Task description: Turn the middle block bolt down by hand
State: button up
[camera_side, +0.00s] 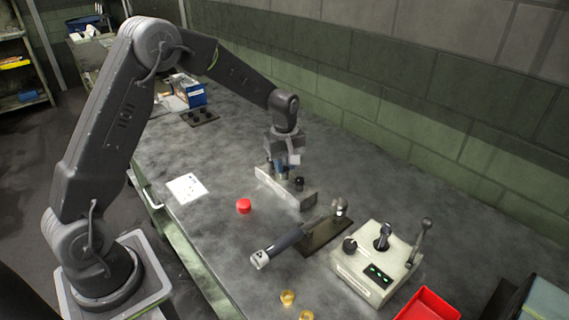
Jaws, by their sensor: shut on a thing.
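A pale metal block (292,196) lies on the grey bench, its long side running from upper left to lower right. My gripper (281,172) points down over the middle of the block and is shut on the middle bolt there. The fingers hide most of that bolt, so how deep it sits cannot be told. A dark bolt head (299,183) stands upright on the block just right of the fingers. The block's far left part is partly hidden by the gripper.
A red round cap (244,206) and a white card (187,187) lie left of the block. A control box (376,265) with levers, a red tray (428,306) and brass rings (288,297) are nearer.

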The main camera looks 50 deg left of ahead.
aim_at(285, 168)
jog(key=m, duration=0.4)
jog(key=shift+m, duration=0.3)
jog(key=m, duration=0.4)
jog(key=shift+m, duration=0.3)
jog(key=m, duration=0.4)
jog(key=shift+r+m, duration=0.1)
jog(key=shift+m, duration=0.2)
jog(key=shift+o, duration=0.2)
jog(key=m, duration=0.3)
jog(key=shift+m, duration=0.3)
jog(key=shift+w, duration=0.1)
jog(key=o, duration=0.9)
notch_tip(285, 168, up, 14)
jog(key=shift+f, duration=0.1)
